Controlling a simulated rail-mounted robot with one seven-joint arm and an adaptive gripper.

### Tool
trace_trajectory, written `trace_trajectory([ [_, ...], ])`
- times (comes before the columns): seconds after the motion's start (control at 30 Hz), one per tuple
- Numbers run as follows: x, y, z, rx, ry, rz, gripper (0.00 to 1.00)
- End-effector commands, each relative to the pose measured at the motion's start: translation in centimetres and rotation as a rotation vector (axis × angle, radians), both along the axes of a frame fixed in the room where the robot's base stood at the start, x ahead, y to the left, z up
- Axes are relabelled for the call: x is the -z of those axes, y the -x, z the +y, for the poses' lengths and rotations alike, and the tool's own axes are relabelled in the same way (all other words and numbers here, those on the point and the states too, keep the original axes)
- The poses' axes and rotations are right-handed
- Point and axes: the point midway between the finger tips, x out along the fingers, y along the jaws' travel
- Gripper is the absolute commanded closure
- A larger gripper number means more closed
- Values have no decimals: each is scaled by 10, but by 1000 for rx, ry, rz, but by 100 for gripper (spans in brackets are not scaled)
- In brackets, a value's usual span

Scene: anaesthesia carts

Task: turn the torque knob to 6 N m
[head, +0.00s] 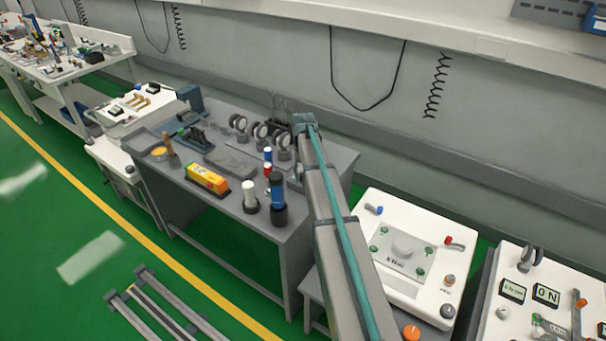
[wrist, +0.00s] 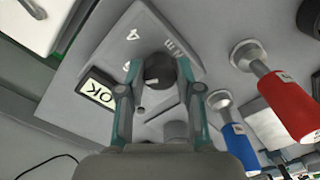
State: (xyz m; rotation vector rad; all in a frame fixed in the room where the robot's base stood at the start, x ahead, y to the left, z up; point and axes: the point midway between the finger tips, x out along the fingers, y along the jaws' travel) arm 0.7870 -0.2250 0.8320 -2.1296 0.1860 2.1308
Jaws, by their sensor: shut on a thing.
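In the wrist view my gripper (wrist: 158,74) has one teal finger on either side of a black round knob (wrist: 158,68) and is shut on it. The knob sits on a grey unit (wrist: 140,22) with white dial marks. A "4" and "N m" show beside the knob; another mark at its left is partly hidden by a finger. A light pointer mark shows on the knob, but its exact reading is unclear. In the head view my arm hides the knob and my fingers.
Tools with a red handle (wrist: 291,104) and a blue handle (wrist: 240,148) stand close on the right in the wrist view. In the head view the grey bench (head: 226,203) also bears a yellow-orange box (head: 207,180). A white console (head: 403,247) stands right of my arm.

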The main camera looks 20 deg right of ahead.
Motion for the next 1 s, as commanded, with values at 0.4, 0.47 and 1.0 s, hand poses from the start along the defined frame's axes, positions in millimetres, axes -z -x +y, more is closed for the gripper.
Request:
trace_trajectory([
  [0.4, 0, 0, 0, 1, 0, -1, 40],
  [0.47, 0, 0, 0, 1, 0, -1, 40],
  [1.0, -73, -1, 0, 1, 2, -4, 40],
])
